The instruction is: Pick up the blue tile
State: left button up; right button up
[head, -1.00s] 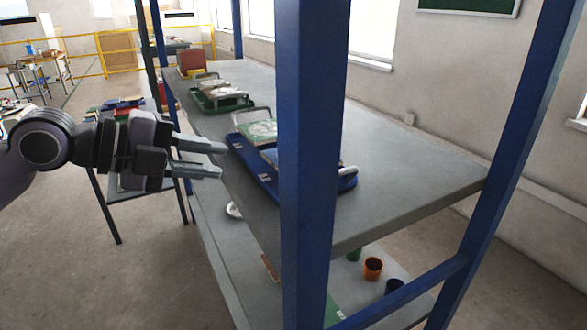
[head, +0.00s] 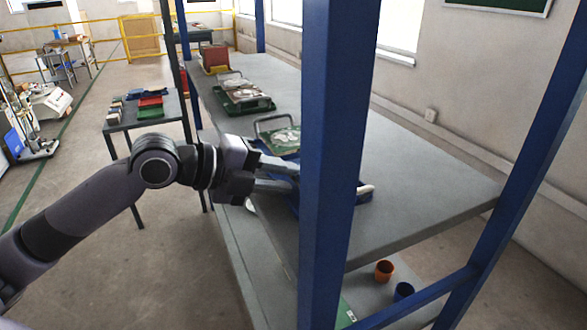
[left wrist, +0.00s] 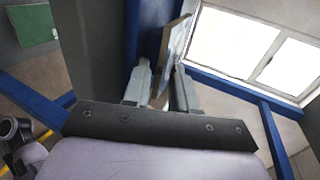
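A flat blue piece (head: 150,113) lies beside a red one on the small side table; I cannot tell whether it is the blue tile. A blue tray (head: 363,199) lies on the grey shelf, partly hidden by a blue post and my gripper. My left gripper (head: 296,178) reaches over the tray's near side, its tips close to the post. In the left wrist view its two fingers (left wrist: 160,88) are apart. A thin plate with a tan edge (left wrist: 178,38) shows beyond them; its contact with the fingers is unclear. My right gripper is not in view.
The blue post (head: 338,150) stands right beside my left gripper. A green tray (head: 247,104) and a reddish box (head: 214,60) stand farther back on the shelf (head: 420,185). An orange cup (head: 384,271) and a blue cup (head: 403,291) stand below. The shelf's right part is clear.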

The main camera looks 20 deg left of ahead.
pick_arm(q)
jog(key=shift+x, duration=0.75)
grip_shut()
jog(key=shift+r, duration=0.1)
notch_tip(320, 180, up, 2)
jog(key=p, duration=0.2)
jog(key=shift+r+p, duration=0.2)
jog(key=shift+p, duration=0.15)
jog(key=shift+f, duration=0.15)
